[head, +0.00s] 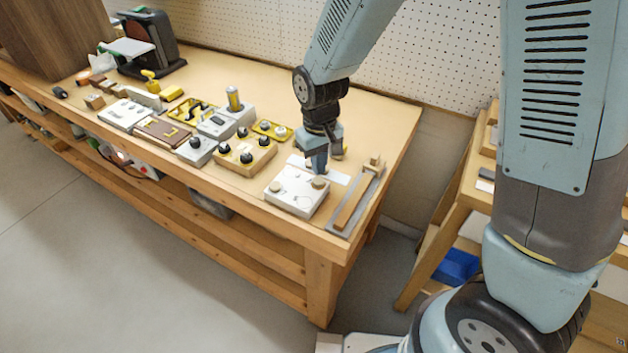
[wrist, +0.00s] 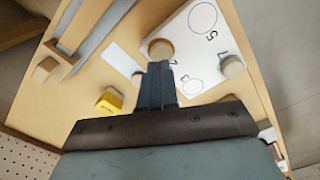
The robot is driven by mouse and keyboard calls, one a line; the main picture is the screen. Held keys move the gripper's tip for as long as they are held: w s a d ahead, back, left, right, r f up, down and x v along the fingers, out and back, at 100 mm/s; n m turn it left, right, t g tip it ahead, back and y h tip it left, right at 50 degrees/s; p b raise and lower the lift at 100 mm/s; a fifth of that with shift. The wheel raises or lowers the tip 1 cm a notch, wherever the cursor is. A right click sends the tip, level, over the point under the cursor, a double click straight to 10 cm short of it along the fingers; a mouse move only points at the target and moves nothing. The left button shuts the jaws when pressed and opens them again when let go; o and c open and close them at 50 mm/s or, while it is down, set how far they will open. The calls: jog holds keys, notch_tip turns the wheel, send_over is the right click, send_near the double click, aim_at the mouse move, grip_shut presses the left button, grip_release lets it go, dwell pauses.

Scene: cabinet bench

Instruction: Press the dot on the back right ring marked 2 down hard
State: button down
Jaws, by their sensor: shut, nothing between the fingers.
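A white panel (head: 296,192) lies near the bench's right end, with round tan pieces on its left and right. In the wrist view the panel (wrist: 206,45) shows two bare rings (wrist: 202,15) (wrist: 195,81), a tan round piece (wrist: 161,49) close to my fingertips, and another (wrist: 232,66). Black marks stand beside them; the one by the nearer piece is partly hidden and too small to read surely. No dot can be made out. My gripper (wrist: 157,68) is shut and empty, pointing down at the panel's back right edge; in the head view its fingers (head: 318,168) overlap that edge. Contact is unclear.
A grey-based fixture with a wooden bar (head: 352,205) lies right of the panel. A white card (wrist: 122,58) and a yellow block (wrist: 109,100) lie close to my gripper. A wooden knob box (head: 245,158) and several devices stand left. The front right bench edge is near.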

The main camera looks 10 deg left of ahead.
aim_at(319, 179)
notch_tip(319, 179, up, 9)
jog(key=shift+f, duration=0.2)
dwell(0.9)
dwell(0.4)
jog(key=d+r+m+t+y, duration=0.1)
jog(key=d+r+m+t, duration=0.15)
jog(key=d+r, duration=1.15)
jog(key=s+d+r+m+t, duration=0.1)
jog(key=s+d+r+m, duration=0.1)
jog(key=s+d, duration=0.3)
jog(key=s+d+r+m+t+h, duration=0.1)
jog(key=s+d+r+m+t, duration=0.1)
jog(key=s+d, duration=0.4)
jog(key=d+m, duration=0.1)
jog(key=d, duration=0.3)
jog(key=shift+d+r, duration=0.2)
jog(key=shift+r, duration=0.15)
